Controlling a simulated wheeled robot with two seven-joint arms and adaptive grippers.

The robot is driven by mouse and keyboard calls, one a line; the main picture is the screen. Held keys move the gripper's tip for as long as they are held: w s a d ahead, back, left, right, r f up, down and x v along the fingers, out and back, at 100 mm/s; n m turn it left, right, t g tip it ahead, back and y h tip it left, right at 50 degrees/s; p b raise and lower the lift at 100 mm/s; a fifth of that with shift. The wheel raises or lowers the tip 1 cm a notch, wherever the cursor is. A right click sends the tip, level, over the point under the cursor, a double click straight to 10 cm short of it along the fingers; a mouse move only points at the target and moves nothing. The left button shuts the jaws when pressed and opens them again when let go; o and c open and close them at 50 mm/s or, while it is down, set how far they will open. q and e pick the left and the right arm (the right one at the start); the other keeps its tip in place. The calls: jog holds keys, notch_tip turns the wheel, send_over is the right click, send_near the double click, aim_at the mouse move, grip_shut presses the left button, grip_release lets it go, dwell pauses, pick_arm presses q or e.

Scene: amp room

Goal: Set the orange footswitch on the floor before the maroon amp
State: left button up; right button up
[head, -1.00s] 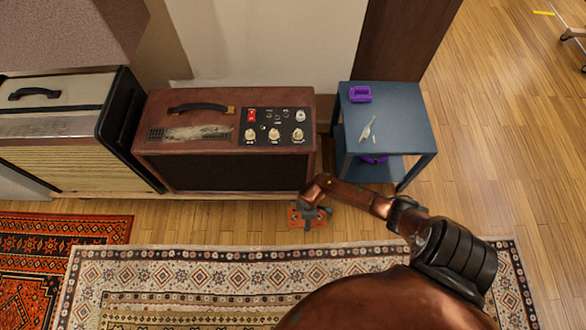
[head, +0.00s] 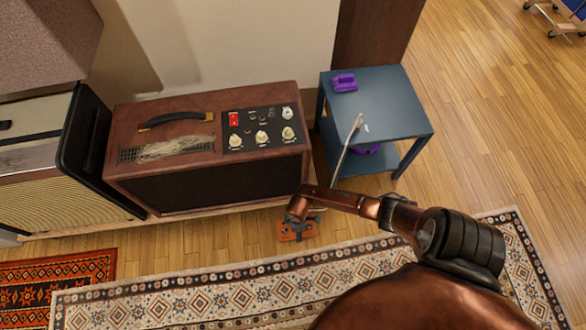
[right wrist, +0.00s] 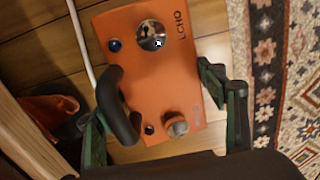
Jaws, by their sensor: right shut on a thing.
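The orange footswitch (head: 290,232) is low over the wood floor, before the right end of the maroon amp (head: 235,184). In the right wrist view the footswitch (right wrist: 152,85) shows a round metal switch, a blue light, a knob and a black curved bar. My right gripper (head: 312,221) is shut on it, with a green-sided finger at each side in the right wrist view (right wrist: 170,125). I cannot tell whether its underside touches the floor. The amp has a black handle, a dark grille and a knob panel. My left gripper is not in view.
A patterned cream rug (head: 200,285) lies just in front of the footswitch, with a red rug (head: 60,275) at left. A blue side table (head: 395,105) with a purple item (head: 344,82) stands right of the amp. A white cable (right wrist: 82,45) runs beside the footswitch.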

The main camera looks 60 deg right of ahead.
jog(key=shift+w+f, duration=0.1)
dwell(0.3)
jog(key=o, duration=1.8)
jog(key=shift+f, duration=0.15)
